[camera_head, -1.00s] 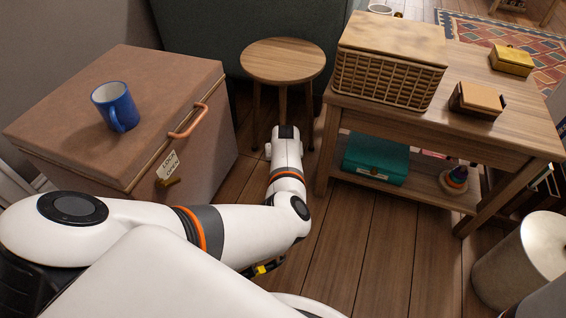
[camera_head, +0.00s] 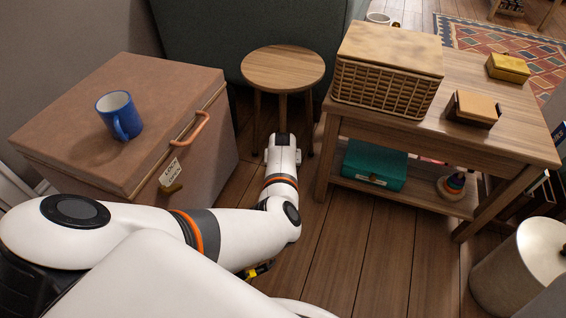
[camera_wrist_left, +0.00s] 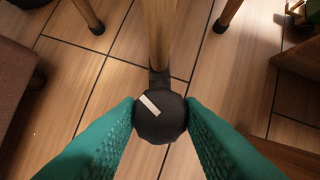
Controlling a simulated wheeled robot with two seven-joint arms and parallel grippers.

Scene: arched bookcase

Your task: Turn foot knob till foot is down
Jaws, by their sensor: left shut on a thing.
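The round wooden stool (camera_head: 283,66) stands past the end of my left arm, between the trunk and the table. In the left wrist view, a black round foot knob (camera_wrist_left: 161,119) with a white pointer mark sits at the bottom of the nearest stool leg (camera_wrist_left: 160,35). The mark slants from upper left to lower right. My left gripper (camera_wrist_left: 160,112) has its green fingers shut on the knob, one on each side. The foot under the knob is hidden, so its height cannot be told. My right gripper is not in view.
A brown trunk (camera_head: 105,115) with a blue mug (camera_head: 120,116) on it stands at the left. A wooden table (camera_head: 440,125) with a wicker basket (camera_head: 388,75) stands at the right. A pale cylinder (camera_head: 515,265) is at lower right. Plank floor (camera_head: 350,240) lies clear between.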

